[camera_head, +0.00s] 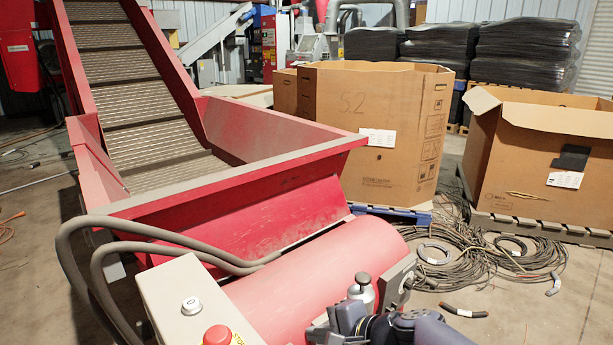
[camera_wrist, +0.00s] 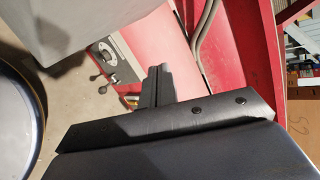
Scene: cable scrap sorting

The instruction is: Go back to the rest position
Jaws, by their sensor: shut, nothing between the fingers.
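Part of my arm shows at the bottom edge of the head view, in front of the red cylindrical housing (camera_head: 320,270). My gripper (camera_wrist: 158,72) shows in the wrist view as two dark fingers side by side beyond a black bracket. The fingers are shut and hold nothing. In the wrist view they are seen against the red machine (camera_wrist: 190,85), with a gap I cannot judge. In the head view I cannot clearly make out the fingertips.
A red hopper (camera_head: 220,180) with a conveyor stands at left. A control box (camera_head: 165,290) with a red stop button (camera_head: 217,336) is close in front. Cable coils (camera_head: 470,250) lie on the floor by cardboard boxes (camera_head: 380,120) at right. Lower-right floor is mostly clear.

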